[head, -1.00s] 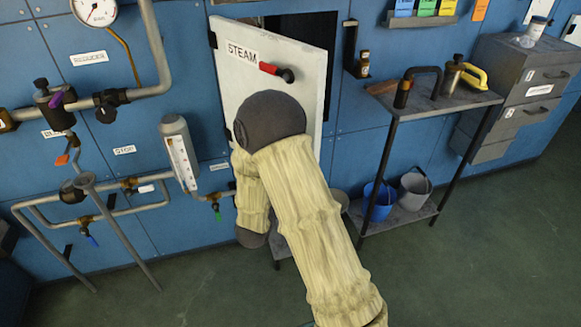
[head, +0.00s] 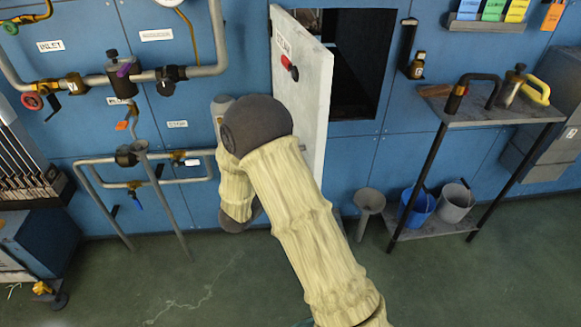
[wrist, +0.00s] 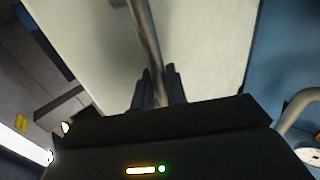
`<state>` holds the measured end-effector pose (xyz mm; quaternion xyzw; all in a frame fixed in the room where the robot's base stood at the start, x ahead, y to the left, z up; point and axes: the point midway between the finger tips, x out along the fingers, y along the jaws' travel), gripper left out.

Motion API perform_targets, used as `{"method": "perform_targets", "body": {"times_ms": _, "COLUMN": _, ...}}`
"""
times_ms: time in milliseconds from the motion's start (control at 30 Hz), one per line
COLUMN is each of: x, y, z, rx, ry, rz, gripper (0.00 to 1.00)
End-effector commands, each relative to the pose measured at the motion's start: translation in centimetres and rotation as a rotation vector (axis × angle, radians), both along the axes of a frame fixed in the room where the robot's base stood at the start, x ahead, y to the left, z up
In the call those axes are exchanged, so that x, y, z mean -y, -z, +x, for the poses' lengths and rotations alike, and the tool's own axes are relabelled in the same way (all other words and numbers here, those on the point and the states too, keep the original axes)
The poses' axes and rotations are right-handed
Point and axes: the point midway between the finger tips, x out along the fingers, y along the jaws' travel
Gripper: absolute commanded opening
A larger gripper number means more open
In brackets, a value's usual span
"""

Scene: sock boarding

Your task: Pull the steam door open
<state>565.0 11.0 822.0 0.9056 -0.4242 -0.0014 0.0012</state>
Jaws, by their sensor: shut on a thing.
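The white steam door (head: 305,110) stands swung out from the blue wall, seen at a steep angle in the head view. Its STEAM label (head: 283,41) and a red-handled latch (head: 290,68) show on its face. The dark opening (head: 362,70) is uncovered to its right. In the wrist view my gripper (wrist: 158,80) is shut on the door's grey bar handle (wrist: 145,32), in front of the pale door panel (wrist: 205,50). In the head view my arm hides the gripper and the handle.
Pipes and valves (head: 125,75) line the wall at left. A shelf stand (head: 480,110) with tools stands at right, with a blue bucket (head: 415,208), a grey bucket (head: 456,204) and a funnel (head: 369,204) low down. The green floor (head: 210,275) in front is clear.

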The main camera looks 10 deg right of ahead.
Motion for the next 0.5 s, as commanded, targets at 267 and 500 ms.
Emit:
{"method": "perform_targets", "body": {"times_ms": 267, "x": -0.15, "y": -0.49, "z": 0.32, "rx": 0.013, "ry": -0.007, "rz": -0.002, "gripper": 0.32}}
{"method": "perform_targets", "body": {"times_ms": 500, "x": -0.2, "y": -0.27, "z": 0.18, "rx": 0.008, "ry": -0.007, "rz": -0.001, "gripper": 0.33}}
